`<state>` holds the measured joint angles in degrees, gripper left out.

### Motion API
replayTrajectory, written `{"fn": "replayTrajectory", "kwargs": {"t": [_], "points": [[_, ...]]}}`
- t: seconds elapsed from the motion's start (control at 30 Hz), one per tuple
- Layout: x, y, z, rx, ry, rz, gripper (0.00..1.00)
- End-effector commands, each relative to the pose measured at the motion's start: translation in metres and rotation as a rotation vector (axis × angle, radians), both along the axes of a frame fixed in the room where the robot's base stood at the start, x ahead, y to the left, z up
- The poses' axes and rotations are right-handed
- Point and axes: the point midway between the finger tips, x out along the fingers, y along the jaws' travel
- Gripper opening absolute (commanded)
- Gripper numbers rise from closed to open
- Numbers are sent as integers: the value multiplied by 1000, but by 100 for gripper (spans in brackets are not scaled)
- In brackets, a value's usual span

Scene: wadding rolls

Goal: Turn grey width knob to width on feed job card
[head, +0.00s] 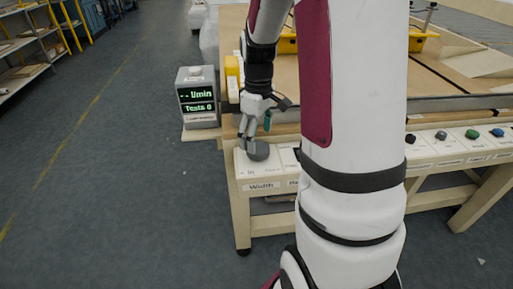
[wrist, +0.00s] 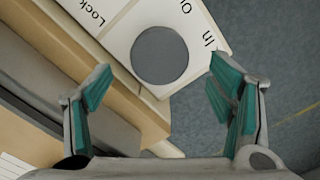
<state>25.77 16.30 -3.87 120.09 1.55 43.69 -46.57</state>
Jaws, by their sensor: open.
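The grey width knob (head: 257,151) sits on the white panel at the left end of the bench's front rail, above a label reading "Width" (head: 261,187). In the wrist view the knob (wrist: 160,55) is a flat grey disc on the white plate, near printed words "Lock" and "In". My gripper (head: 262,122) is just above the knob in the head view. In the wrist view my gripper (wrist: 160,105) has its teal-padded fingers spread wide, with the knob ahead of the gap and apart from both fingers. I cannot make out a feed job card.
More small knobs, including a green one (head: 472,134) and a blue one (head: 497,132), line the rail at right. The floor (head: 130,190) at left is clear.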

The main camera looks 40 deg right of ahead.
Motion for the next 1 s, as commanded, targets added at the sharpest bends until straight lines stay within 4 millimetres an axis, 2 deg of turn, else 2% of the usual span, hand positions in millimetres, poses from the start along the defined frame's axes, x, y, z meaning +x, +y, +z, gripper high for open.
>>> {"fn": "replayTrajectory", "kwargs": {"t": [0.1,0.3,0.67,0.8,0.9,1.0], "points": [[0,0,-21,1,2,0,76],[0,0,-40,1,0,0,76],[0,0,-44,0,-1,0,76],[0,0,-44,0,-1,0,46],[0,0,-44,0,-1,0,28],[0,0,-44,0,-1,0,28]]}}
